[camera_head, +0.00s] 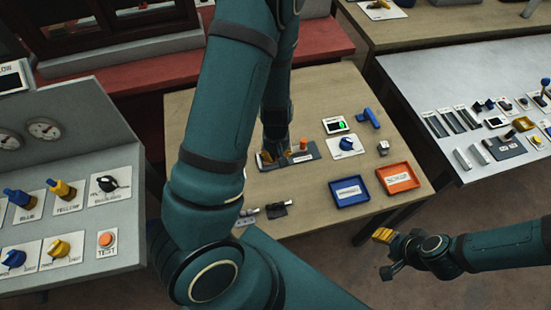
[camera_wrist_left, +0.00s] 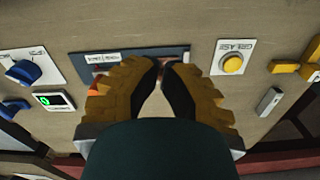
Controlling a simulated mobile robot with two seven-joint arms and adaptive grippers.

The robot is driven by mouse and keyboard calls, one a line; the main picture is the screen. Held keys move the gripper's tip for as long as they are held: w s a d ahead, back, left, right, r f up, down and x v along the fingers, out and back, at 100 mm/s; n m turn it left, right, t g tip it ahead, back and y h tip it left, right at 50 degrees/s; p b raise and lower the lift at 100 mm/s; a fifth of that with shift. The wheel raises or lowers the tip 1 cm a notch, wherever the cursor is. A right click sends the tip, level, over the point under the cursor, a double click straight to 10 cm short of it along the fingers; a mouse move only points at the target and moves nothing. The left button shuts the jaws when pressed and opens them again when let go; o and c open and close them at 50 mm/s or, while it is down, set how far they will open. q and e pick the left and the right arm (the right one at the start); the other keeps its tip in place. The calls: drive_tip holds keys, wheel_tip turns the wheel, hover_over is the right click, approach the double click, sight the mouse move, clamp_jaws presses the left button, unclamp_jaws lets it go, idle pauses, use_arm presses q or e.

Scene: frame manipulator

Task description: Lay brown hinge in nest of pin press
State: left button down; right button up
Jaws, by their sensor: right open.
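A dark plate (camera_head: 312,154) with a small orange cylinder (camera_head: 303,144) lies on the wooden table; it looks like the pin press. The plate also shows in the left wrist view (camera_wrist_left: 175,51), with a white label on it. My left gripper (camera_head: 274,156) reaches down over the plate. In the left wrist view its yellow fingers (camera_wrist_left: 161,66) have their dark tips close together, with a narrow gap. They hide the plate's middle. I cannot make out the brown hinge or the nest. My right gripper (camera_head: 384,250) is open and empty, off the table's front right edge.
A blue tray (camera_head: 334,201) and an orange tray (camera_head: 413,187) stand at the table's right. A blue knob (camera_head: 347,144) and a green-lit display (camera_head: 335,125) lie behind them. Small dark parts (camera_head: 276,209) lie near the front. A yellow grease button (camera_wrist_left: 233,64) is beside the plate.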

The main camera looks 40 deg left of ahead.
sight(275, 157)
use_arm(q)
wheel_tip(275, 157, down, 10)
drive_tip(key=shift+s+f+b, duration=0.1)
drive_tip(key=shift+b, duration=1.05)
drive_tip(key=shift+w+a, duration=0.75)
drive_tip(key=shift+w, duration=0.3)
drive_tip(key=shift+w+a, duration=0.45)
drive_tip(key=shift+w, duration=0.1)
drive_tip(key=shift+w+a, duration=0.55)
drive_tip(key=shift+w, duration=0.05)
drive_tip(key=shift+w+r, duration=0.1)
drive_tip(key=shift+r, duration=0.15)
drive_tip(key=shift+a, duration=0.1)
